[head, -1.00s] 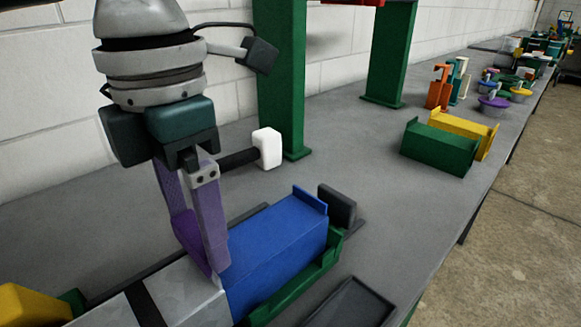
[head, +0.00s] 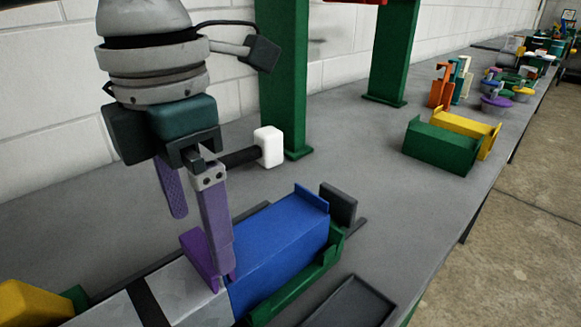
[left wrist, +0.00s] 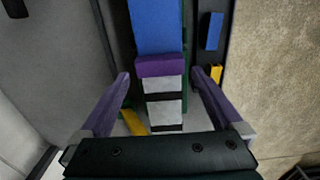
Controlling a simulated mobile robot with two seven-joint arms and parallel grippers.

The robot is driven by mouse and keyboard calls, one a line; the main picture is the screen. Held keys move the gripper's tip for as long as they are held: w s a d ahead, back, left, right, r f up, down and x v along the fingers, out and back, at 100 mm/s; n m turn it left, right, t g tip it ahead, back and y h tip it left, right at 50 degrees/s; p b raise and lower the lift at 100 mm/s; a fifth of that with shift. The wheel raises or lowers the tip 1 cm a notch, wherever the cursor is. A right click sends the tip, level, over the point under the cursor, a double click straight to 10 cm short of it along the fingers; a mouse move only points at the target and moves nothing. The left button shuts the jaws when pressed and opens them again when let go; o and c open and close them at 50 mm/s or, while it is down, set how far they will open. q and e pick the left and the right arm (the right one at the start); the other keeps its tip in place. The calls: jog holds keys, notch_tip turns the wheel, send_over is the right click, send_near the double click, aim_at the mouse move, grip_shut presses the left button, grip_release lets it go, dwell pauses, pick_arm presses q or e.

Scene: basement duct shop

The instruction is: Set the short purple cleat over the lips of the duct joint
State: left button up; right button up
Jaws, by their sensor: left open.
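The short purple cleat (head: 198,258) lies across the joint between the grey duct (head: 190,292) and the blue duct (head: 275,245). In the left wrist view the cleat (left wrist: 160,66) spans the end of the blue duct (left wrist: 156,25) where it meets the grey, black-banded duct (left wrist: 164,105). My left gripper (head: 200,245) is open, its purple fingers spread. In the left wrist view the gripper (left wrist: 165,76) has a finger on each side of the cleat, with gaps between. In the head view the near finger hides part of the cleat. How far it sits over the lips is unclear.
A green cradle (head: 300,285) holds the blue duct, with a dark block (head: 338,203) at its far end. A white-headed mallet (head: 268,147) is behind my gripper. A dark tray (head: 352,303) lies in front. Green (head: 440,148) and yellow (head: 466,128) channel pieces stand farther right.

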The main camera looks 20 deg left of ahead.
aim_at(205, 249)
pick_arm(q)
notch_tip(205, 249, up, 12)
jog(key=p, duration=0.1)
dwell(0.5)
jog(key=s+d+f+n+t+h+p, duration=0.3)
jog(key=d+f+n, duration=0.65)
jog(key=n, duration=0.75)
jog(key=s+a+f+n+y+p, duration=0.3)
jog(key=s+a+n, duration=0.55)
jog(key=n, duration=1.25)
notch_tip(205, 249, up, 37)
jog(key=p, duration=3.7)
jog(key=shift+s+n+t, duration=0.3)
jog(key=shift+s, duration=0.1)
